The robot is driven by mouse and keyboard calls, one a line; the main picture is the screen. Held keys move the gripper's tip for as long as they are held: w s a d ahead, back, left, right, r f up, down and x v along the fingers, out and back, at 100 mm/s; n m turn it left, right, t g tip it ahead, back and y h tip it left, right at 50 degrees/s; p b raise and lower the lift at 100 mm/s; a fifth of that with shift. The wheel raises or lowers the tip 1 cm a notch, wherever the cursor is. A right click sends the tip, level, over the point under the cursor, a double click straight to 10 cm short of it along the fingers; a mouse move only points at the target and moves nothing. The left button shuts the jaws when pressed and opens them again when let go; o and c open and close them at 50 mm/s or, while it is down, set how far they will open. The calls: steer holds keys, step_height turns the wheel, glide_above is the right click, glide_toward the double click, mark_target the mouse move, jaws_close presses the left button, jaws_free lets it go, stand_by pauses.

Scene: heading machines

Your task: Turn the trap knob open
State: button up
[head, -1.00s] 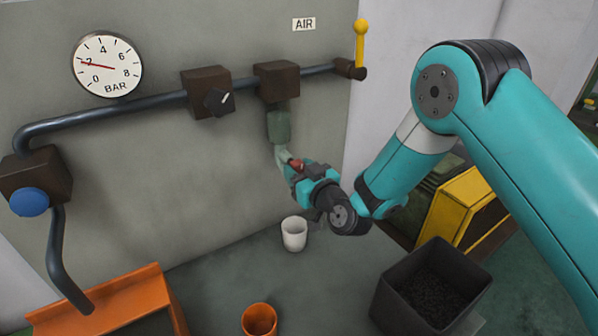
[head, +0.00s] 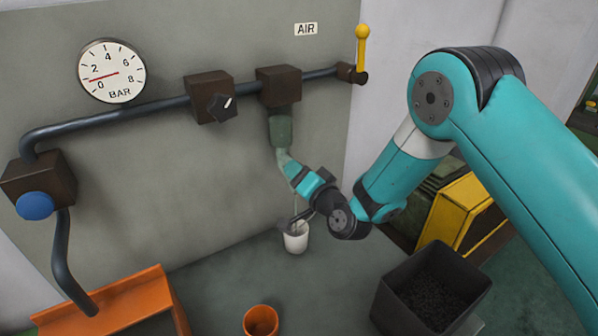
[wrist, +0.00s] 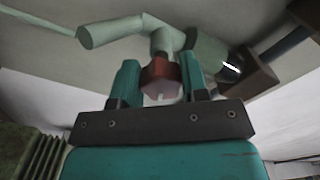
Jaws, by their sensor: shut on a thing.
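The trap knob (wrist: 160,76), dark red with a pale lower face, sits between the two teal fingers of my gripper (wrist: 159,82) in the wrist view. My gripper is shut on it. In the head view my gripper (head: 300,178) is under the grey-green trap bowl (head: 281,128) and hides the knob. The trap hangs below a dark brown block (head: 278,86) on the air pipe. A thin light streak drops from near the gripper to a white cup (head: 295,240) below. A pale spout (wrist: 108,32) shows beside the knob in the wrist view.
The gauge (head: 112,70) reads between 0 and 2. A black knob (head: 221,107), a yellow lever (head: 361,45) and a blue knob (head: 35,206) are on the pipe. An orange cup (head: 261,321) and a dark bin (head: 432,291) stand in front.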

steer(key=shift+r+m+p, duration=0.1)
steer(key=shift+m+p, duration=0.7)
steer(key=shift+m, duration=1.5)
steer(key=o, duration=0.9)
steer(key=shift+b+v, duration=8.75)
steer(key=shift+b, duration=2.2)
